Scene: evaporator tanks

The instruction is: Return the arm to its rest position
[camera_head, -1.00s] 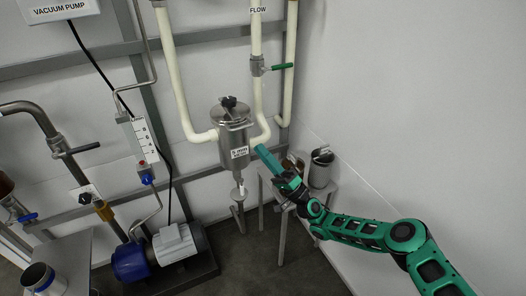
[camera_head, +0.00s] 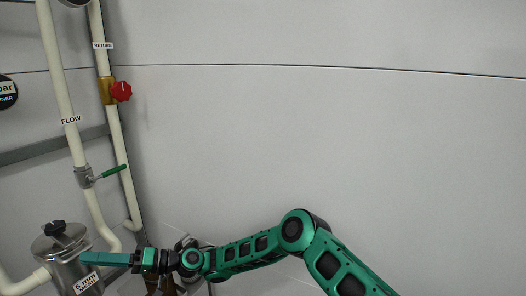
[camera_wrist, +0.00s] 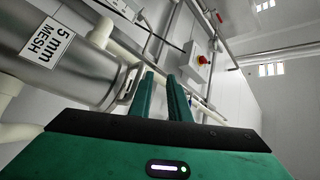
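My arm (camera_head: 250,252) reaches from the bottom right toward the left in the head view, bent at a raised green joint. My gripper (camera_head: 84,258) points left at its end, level with the steel strainer housing. In the wrist view the two teal fingers of my gripper (camera_wrist: 160,76) stand a little apart, with a narrow gap and nothing between them. The steel strainer housing (camera_head: 62,246), labelled 5 mm MESH, is close to the fingers. It also fills the upper left of the wrist view (camera_wrist: 75,70). I cannot tell whether the fingers touch it.
Cream pipes marked FLOW (camera_head: 63,100) and RETURN (camera_head: 116,150) run up the left side. They carry a green-handled valve (camera_head: 88,176) and a red-knobbed valve (camera_head: 112,92). A red switch (camera_wrist: 202,59) shows in the wrist view. The wall (camera_head: 320,140) above my arm is bare.

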